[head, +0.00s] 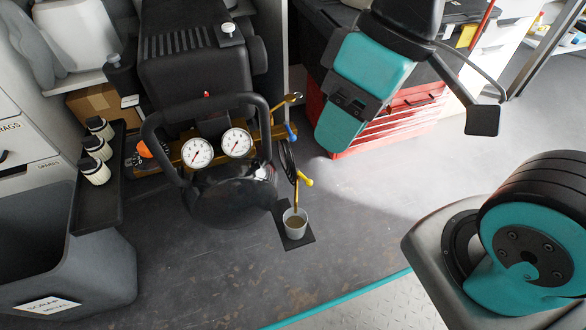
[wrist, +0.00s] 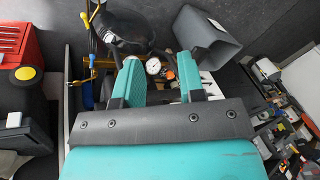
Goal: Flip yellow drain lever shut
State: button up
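The yellow drain lever (head: 306,179) is on a thin brass drain pipe low at the right side of the black compressor tank (head: 235,200) in the head view. It slants down to the right. A small cup (head: 295,223) with brownish liquid stands below the pipe's end. In the wrist view my gripper (wrist: 158,62) shows two teal fingers spread apart, with nothing held between them. Yellow and blue fittings show left of the fingers there, too small to tell which is the lever. My gripper is clear of the lever; its fingers are not clear in the head view.
A blue-handled valve (head: 291,131) sits above the yellow lever. Two gauges (head: 197,153) and a thick black handle (head: 160,135) front the compressor. The cup stands on a dark mat (head: 304,240). A red tool cabinet (head: 400,125) is behind. Floor right of the cup is clear.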

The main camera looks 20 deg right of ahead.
jog(key=w+f+m+h+b, duration=0.2)
jog(key=w+f, duration=0.7)
jog(key=w, duration=0.1)
jog(key=h, duration=0.4)
send_near(306, 179)
jog(key=shift+m+t, duration=0.4)
jog(key=shift+m, duration=0.1)
jog(key=f+b, duration=0.2)
jog(key=b, duration=0.1)
jog(key=f+b, duration=0.2)
jog(key=f, duration=0.1)
jog(key=d+f+b, duration=0.1)
jog(key=f+b, duration=0.2)
jog(key=shift+d+f+b, duration=0.15)
jog(key=shift+b, duration=0.15)
grip_shut()
